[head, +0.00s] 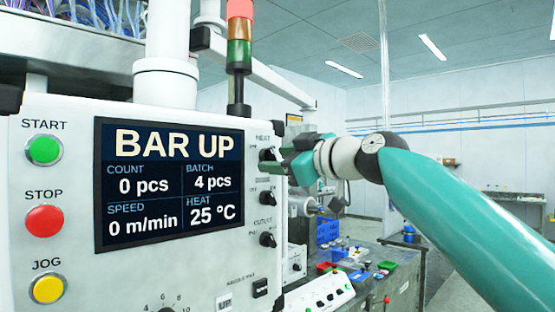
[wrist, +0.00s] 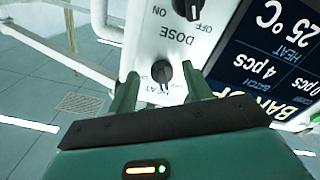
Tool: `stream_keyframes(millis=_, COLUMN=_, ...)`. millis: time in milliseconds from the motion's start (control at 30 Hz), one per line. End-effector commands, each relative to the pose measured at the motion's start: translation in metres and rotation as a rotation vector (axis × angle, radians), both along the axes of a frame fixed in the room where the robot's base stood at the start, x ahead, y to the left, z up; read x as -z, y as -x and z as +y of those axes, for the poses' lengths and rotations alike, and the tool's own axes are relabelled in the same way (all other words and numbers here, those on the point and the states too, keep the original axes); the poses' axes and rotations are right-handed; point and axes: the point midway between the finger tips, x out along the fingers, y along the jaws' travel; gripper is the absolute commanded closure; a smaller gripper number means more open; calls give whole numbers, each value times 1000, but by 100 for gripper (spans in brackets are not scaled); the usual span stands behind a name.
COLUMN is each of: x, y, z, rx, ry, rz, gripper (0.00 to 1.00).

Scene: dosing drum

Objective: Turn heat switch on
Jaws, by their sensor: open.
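The heat switch is a small black rotary knob at the top of the switch column on the white control panel's right side. It shows in the wrist view (wrist: 163,72), upside down, and its dark edge shows in the head view (head: 265,155). My gripper (wrist: 161,76) is open, with one green finger on each side of the knob. Whether the fingers touch it I cannot tell. In the head view, my gripper (head: 281,165) reaches the panel from the right and partly covers the switch. The knob's exact setting is unclear. The display (head: 168,185) reads BAR UP and HEAT 25 °C.
The dose knob (wrist: 187,8) sits beside the heat switch, and another black knob (head: 268,240) is lower on the panel. Start (head: 43,149), stop (head: 44,221) and jog (head: 47,289) buttons are at left. A signal tower (head: 239,50) rises behind the panel.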

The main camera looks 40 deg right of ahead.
Motion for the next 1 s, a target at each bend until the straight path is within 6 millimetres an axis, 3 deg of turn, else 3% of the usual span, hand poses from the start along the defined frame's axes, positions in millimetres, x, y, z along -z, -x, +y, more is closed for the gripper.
stream_keyframes(millis=367, x=0, y=-9, z=1, rx=-1, ry=0, rz=0, gripper=50)
stream_keyframes(millis=600, x=0, y=-9, z=1, rx=-1, ry=0, rz=0, gripper=94)
stream_keyframes(millis=1000, x=0, y=-9, z=1, rx=-1, ry=-60, rz=1, gripper=94)
